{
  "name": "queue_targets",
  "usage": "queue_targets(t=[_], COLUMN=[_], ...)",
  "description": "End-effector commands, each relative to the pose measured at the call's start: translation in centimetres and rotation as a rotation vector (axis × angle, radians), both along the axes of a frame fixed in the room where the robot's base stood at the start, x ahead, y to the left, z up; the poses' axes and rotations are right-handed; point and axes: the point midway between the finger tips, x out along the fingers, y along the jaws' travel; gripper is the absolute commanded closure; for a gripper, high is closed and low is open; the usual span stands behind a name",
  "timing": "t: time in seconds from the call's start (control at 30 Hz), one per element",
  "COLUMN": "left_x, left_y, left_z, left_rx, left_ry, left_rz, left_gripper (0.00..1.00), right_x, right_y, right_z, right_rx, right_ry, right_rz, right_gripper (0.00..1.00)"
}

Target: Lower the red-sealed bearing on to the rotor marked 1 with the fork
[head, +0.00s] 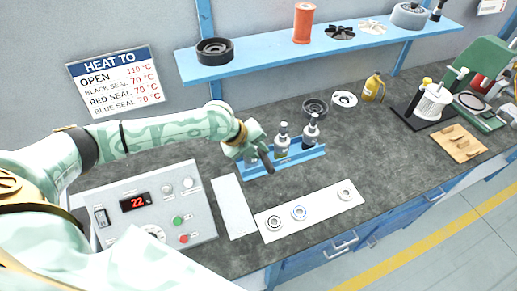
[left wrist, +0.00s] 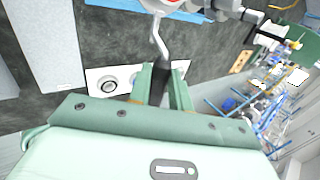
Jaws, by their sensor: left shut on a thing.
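My left gripper (head: 262,155) is shut on the dark handle of the fork (head: 267,164), just in front of the blue rotor stand. In the left wrist view, the fork's handle (left wrist: 159,85) sits between the fingers and its bent grey prong reaches away. Two upright rotors stand in the blue stand (head: 300,158), a left rotor (head: 282,140) and a right rotor (head: 311,130); their numbers are not legible. Several bearings lie on a white strip (head: 322,208): a left one (head: 274,222), a blue-sealed middle one (head: 299,212) and a right one (head: 345,193).
A heater panel (head: 150,210) reading 22 and a pale plate (head: 234,206) lie left of the strip. A black ring (head: 315,107), a white disc (head: 344,99) and a yellow can (head: 373,88) stand behind. A blue shelf (head: 265,62) hangs above. The bench right of the strip is clear.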

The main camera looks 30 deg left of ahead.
Motion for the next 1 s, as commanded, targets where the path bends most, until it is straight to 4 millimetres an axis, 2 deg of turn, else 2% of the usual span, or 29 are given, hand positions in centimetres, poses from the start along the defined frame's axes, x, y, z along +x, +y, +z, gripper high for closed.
queue_targets(t=[1.0], left_x=[0.0], left_y=[0.0], left_z=[-3.1], left_rx=[-0.001], left_ry=[-0.001], left_rz=[0.0], left_gripper=[1.0], right_x=[-0.2], right_y=[0.0], right_z=[-1.9], right_rx=[0.0], right_ry=[0.005], right_rz=[0.0], right_gripper=[1.0])
